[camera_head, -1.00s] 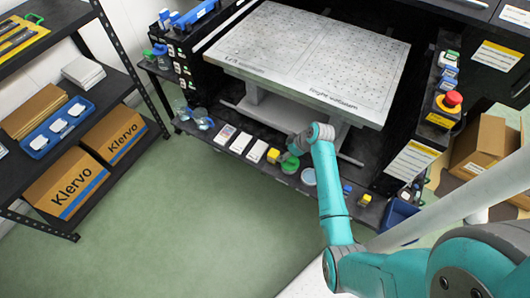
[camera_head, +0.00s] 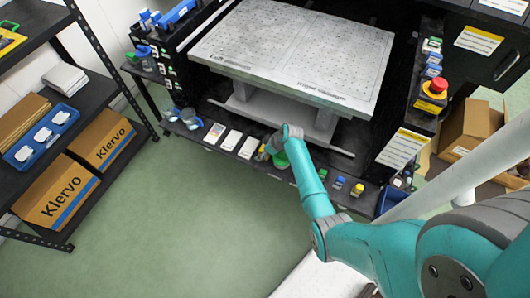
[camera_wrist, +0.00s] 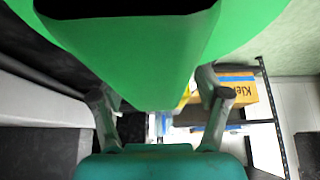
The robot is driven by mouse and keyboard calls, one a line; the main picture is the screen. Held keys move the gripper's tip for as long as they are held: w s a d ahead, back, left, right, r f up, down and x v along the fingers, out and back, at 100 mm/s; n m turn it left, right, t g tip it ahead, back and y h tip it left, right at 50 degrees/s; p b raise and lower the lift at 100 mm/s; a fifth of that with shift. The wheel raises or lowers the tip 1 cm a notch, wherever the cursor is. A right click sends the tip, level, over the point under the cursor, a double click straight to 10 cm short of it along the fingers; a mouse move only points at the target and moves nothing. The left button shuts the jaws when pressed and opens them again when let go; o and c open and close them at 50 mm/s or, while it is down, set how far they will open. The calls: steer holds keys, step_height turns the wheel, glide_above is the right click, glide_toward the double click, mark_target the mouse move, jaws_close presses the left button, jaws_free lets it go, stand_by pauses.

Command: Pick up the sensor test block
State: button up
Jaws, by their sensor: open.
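I cannot tell for certain which thing is the sensor test block; no readable label marks it. My gripper (camera_head: 264,152) is low over the front shelf, among the small items there. In the wrist view its two fingers (camera_wrist: 162,108) are apart. A large green object (camera_wrist: 150,60) fills the upper part of that view, very close to the camera, and hides much of what lies beyond. A small patch of yellow (camera_wrist: 185,96) shows past its lower tip. In the head view a green round item (camera_head: 281,159) sits beside my gripper, partly covered by my arm.
The dark front shelf holds white flat boxes (camera_head: 231,140), glass vessels (camera_head: 190,118) at left, and small blue and yellow bottles (camera_head: 357,190) at right. A grey perforated platform (camera_head: 290,60) stands behind. The green floor (camera_head: 210,210) in front is clear.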

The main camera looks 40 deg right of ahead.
steer(key=shift+w+f, duration=0.15)
steer(key=shift+f, duration=0.15)
steer(key=c, duration=1.3)
steer(key=shift+o, duration=0.2)
